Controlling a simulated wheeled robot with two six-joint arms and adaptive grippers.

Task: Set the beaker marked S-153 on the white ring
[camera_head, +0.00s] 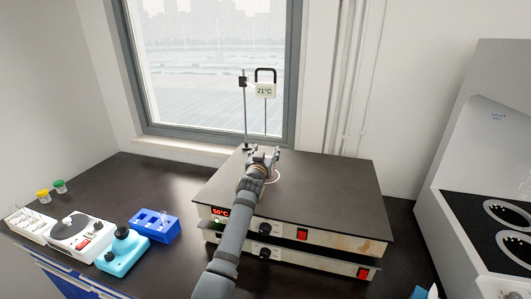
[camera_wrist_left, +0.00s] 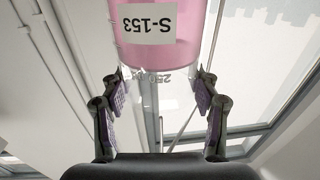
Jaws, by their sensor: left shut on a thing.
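The beaker marked S-153 (camera_wrist_left: 160,55) fills the top middle of the left wrist view, with pink liquid and a white label. My left gripper (camera_wrist_left: 160,105) is shut on its clear wall, one finger on each side. In the head view my left gripper (camera_head: 263,155) is over the back part of the dark hot plate top, and it and the arm hide the beaker. The white ring (camera_head: 278,175) shows partly beside my wrist on the plate; the rest is hidden. I cannot tell whether the beaker touches the plate. My right gripper is not in view.
The hot plate (camera_head: 335,196) reads 50°C. A stand (camera_head: 245,115) with a 21°C thermometer display (camera_head: 265,91) rises behind the gripper. A blue rack (camera_head: 155,226), a cyan device (camera_head: 122,250) and a white stirrer (camera_head: 82,232) stand left. The plate's right side is clear.

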